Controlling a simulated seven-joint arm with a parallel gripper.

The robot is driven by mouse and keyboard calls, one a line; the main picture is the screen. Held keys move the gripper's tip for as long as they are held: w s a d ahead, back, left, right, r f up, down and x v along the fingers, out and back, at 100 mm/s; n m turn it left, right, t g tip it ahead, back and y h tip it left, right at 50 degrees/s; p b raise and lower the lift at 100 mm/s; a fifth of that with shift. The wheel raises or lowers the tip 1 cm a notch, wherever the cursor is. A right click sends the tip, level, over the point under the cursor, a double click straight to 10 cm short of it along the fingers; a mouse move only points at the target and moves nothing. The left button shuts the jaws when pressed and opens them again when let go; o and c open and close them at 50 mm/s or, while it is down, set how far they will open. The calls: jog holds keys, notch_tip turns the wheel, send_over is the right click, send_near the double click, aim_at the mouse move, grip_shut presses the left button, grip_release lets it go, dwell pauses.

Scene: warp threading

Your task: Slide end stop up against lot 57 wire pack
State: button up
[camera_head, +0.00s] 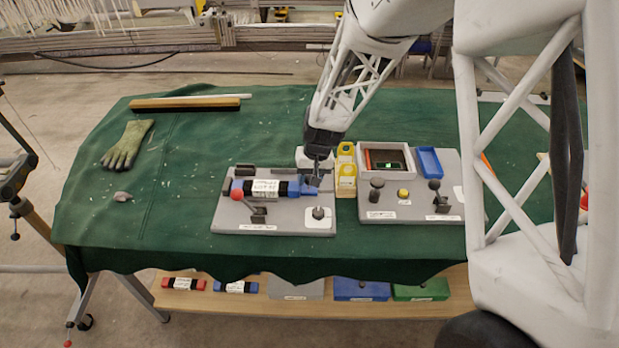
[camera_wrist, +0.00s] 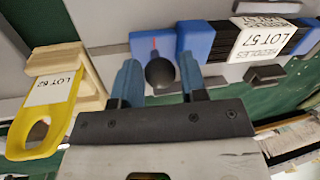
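The lot 57 wire pack (camera_head: 265,189) lies on a grey board, a black bundle with a white label and blue ends. Its label and near blue end also show in the wrist view (camera_wrist: 262,40). In the head view my gripper (camera_head: 316,168) is low over the board's right part, partly hiding the stop.
The grey board (camera_head: 225,222) carries a red-knobbed lever (camera_head: 237,194) and a black knob (camera_head: 318,212). A yellow lot 62 item (camera_wrist: 38,125) stands close by. A second grey board (camera_head: 400,213) with a tray and knobs is to the right. The green cloth at left holds a glove (camera_head: 127,146).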

grip_shut()
jog(key=shift+a, duration=0.3)
jog(key=shift+o, duration=1.9)
grip_release()
jog(key=shift+r, duration=0.15)
jog(key=r, duration=0.3)
jog(key=d+r, duration=0.1)
jog(key=r, duration=0.3)
jog(key=shift+w+d+r, duration=0.1)
jog(key=shift+w+d, duration=0.05)
jog(key=shift+d, duration=0.05)
jog(key=shift+r, duration=0.15)
